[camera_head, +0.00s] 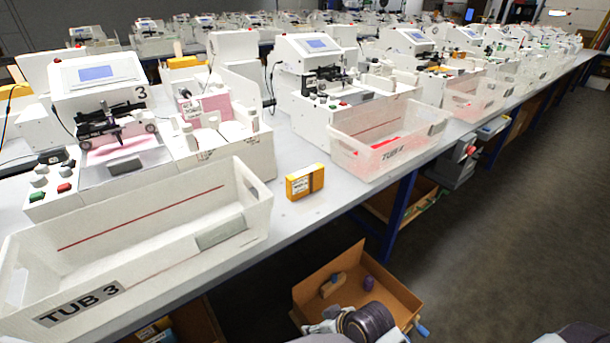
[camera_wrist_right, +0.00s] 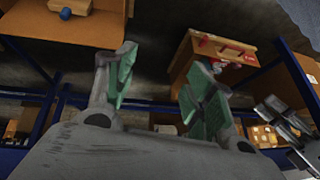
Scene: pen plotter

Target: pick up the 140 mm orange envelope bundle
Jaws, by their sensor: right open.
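The orange envelope bundle (camera_head: 305,182) looks like a small orange-yellow block with a dark band and a white label. It stands on the grey table near its front edge, between two white tubs. My right gripper (camera_wrist_right: 160,72) shows in the right wrist view with its two green-padded fingers apart and nothing between them. In the head view, part of my right arm shows at the bottom, below table level and apart from the bundle. I do not make out the bundle in the right wrist view.
Tub 3 (camera_head: 95,236) stands left of the bundle, and another labelled tub (camera_head: 345,157) stands to its right. White plotter machines (camera_head: 97,72) are behind. An open cardboard box (camera_head: 312,292) with small items is below the table edge. The table around the bundle is clear.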

